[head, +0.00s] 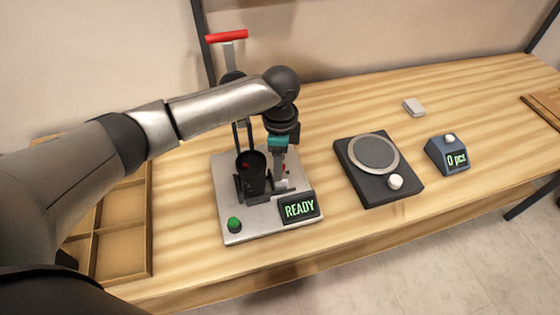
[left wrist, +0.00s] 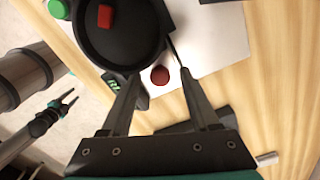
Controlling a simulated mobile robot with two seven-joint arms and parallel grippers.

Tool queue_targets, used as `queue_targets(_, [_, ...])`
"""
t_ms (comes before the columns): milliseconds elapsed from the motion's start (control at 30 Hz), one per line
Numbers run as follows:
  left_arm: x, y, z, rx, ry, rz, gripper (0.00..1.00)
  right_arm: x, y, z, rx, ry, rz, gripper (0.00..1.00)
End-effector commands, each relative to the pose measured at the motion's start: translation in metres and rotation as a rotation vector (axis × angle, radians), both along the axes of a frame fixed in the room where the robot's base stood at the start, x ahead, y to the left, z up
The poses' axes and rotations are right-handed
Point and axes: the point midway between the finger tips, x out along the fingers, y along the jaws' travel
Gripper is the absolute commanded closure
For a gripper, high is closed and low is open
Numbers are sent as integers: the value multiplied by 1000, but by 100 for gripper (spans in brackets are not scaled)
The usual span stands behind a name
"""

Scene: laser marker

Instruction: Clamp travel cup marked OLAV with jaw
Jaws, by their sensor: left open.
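A dark cup (head: 251,180) stands upright in the fixture on the grey plate (head: 232,215) of the marking machine. Its open mouth (left wrist: 118,50) shows in the left wrist view, with a red piece inside. No name is readable on it. A red round knob (left wrist: 160,75) sits beside the cup. My left gripper (head: 284,178) is open, pointing down just right of the cup. In the left wrist view its fingertips (left wrist: 157,78) are on either side of the knob; contact cannot be told. My right gripper (left wrist: 68,99) is small at the left there, apart from the machine, fingers parted.
The machine has a red-handled lever (head: 226,36), a green button (head: 234,224) and a display reading READY (head: 299,208). To its right are a dark device with a round plate (head: 374,153) and a counter reading 0 pcs (head: 449,155). A wooden tray (head: 122,255) lies left.

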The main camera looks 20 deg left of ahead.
Motion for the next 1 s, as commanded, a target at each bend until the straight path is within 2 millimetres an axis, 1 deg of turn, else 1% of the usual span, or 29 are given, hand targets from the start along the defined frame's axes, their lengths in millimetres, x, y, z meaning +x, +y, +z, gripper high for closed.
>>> queue_targets(200, [0,0,0,0,0,0,38,0,0,0,0,0,0,50])
queue_targets(233, [0,0,0,0,0,0,40,0,0,0,-1,0,0,50])
queue_targets(767, [0,0,0,-1,1,1,100,0,-1,0,-1,0,-2,50])
queue_targets(1000, [0,0,0,-1,1,1,100,0,-1,0,-1,0,-2,50])
